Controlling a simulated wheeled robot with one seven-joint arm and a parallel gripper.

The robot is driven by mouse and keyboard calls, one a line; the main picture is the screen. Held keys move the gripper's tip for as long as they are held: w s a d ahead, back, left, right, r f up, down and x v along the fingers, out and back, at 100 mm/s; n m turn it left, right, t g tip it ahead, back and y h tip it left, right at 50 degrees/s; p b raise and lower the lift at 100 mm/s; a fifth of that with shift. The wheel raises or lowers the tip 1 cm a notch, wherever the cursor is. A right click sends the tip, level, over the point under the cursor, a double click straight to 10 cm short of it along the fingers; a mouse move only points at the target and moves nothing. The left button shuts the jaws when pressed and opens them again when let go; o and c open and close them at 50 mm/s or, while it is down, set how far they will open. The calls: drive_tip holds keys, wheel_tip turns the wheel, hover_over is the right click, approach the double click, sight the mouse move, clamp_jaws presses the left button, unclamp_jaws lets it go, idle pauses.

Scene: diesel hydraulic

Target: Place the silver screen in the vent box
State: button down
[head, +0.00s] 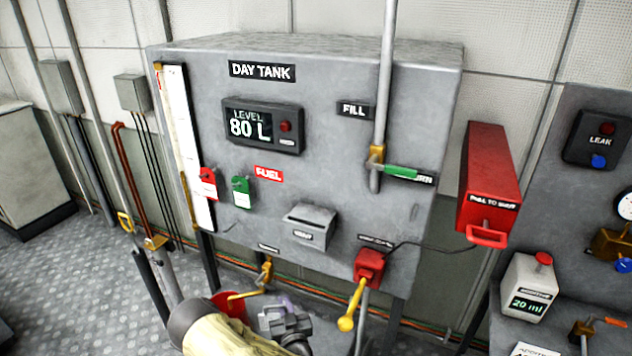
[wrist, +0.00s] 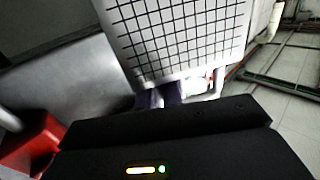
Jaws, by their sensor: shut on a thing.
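The silver screen (wrist: 185,38), a flat plate with a black grid, fills the upper middle of the wrist view. My gripper (wrist: 172,94) is shut on its near edge, and the body of the gripper hides part of the fingers. In the head view my gripper (head: 286,308) is low, below the day tank; the screen cannot be made out clearly there. The vent box (head: 310,226) is a small grey box on the tank's front face, above and slightly right of my gripper. Its inside cannot be seen.
The grey day tank (head: 330,90) stands ahead. A red fitting with a yellow lever (head: 352,305) hangs right of my gripper. A yellow valve (head: 264,275) and a red bucket (head: 230,304) are close on the left. A red pull box (head: 488,180) juts out at right.

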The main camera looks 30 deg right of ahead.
drive_tip(key=w+d+r+m+h+p, duration=0.1)
drive_tip(key=w+r+p, duration=0.2)
drive_tip(key=r, duration=0.4)
drive_tip(key=w+r+h+p, duration=0.15)
drive_tip(key=w+r, duration=0.25)
drive_tip(key=r, duration=0.4)
wheel_tip(320, 180, up, 19)
drive_tip(key=m+g+h+p, duration=0.4)
drive_tip(key=m+h+p, duration=0.1)
drive_tip(key=p, duration=0.5)
hover_over(318, 221)
drive_tip(key=shift+w+f, duration=0.1)
drive_tip(key=shift+f+b, duration=1.25)
drive_tip(key=shift+f, duration=2.15)
drive_tip(key=shift+f+b, duration=0.55)
drive_tip(key=shift+b, duration=0.1)
drive_tip(key=c, duration=1.5)
unclamp_jaws()
